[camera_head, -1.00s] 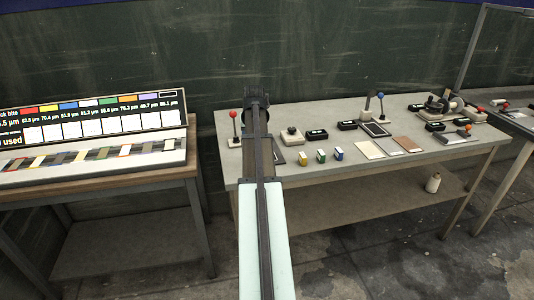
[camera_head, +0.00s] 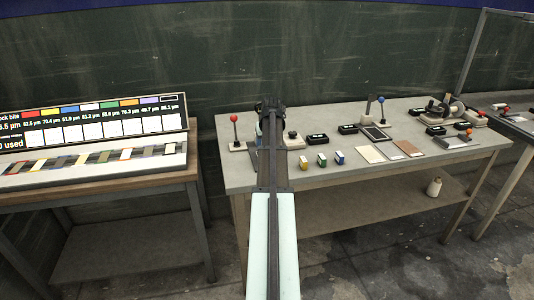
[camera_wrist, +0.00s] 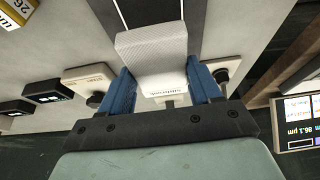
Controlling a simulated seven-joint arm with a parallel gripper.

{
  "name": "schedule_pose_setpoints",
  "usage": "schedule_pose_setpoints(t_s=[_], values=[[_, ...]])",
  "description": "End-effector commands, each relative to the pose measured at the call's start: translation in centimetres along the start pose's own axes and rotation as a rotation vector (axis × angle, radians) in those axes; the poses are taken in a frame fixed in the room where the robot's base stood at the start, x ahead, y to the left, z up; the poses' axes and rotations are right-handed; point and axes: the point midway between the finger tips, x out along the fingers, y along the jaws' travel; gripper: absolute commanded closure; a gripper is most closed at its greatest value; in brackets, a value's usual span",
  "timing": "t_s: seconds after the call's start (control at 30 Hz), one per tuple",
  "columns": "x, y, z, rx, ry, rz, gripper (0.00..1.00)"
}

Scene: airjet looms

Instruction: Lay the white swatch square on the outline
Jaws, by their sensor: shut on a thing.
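The white swatch (camera_wrist: 152,55) has a woven texture and is held between the blue fingers of my gripper (camera_wrist: 163,88) in the wrist view. It is tilted, with its far edge beyond the fingertips. A dark panel (camera_wrist: 196,22) with a pale line on it lies beyond the swatch; I cannot tell whether they touch. The line may be part of the outline, but most of it is hidden.
A red-knobbed lever (camera_head: 235,130) stands left of my gripper, and a black-knobbed base (camera_head: 293,140) to its right. Small coloured blocks (camera_head: 321,160), black boxes (camera_head: 317,139) and flat sheets (camera_head: 370,154) lie farther right. A sample display (camera_head: 90,140) stands on the left table.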

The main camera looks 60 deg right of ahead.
Motion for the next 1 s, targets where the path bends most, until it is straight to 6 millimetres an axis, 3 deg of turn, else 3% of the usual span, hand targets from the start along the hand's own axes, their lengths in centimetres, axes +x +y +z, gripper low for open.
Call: schedule_pose_setpoints(t_s=[0.5, 0.87, 0.9, 1.0], values=[[4.3, 0.0, 1.8, 0.000, 0.000, 0.000, 0.68], [4.6, 0.0, 1.9, 0.000, 0.000, 0.000, 0.68], [4.7, 0.0, 1.9, 0.000, 0.000, 0.000, 0.36], [4.6, 0.0, 1.9, 0.000, 0.000, 0.000, 0.27]])
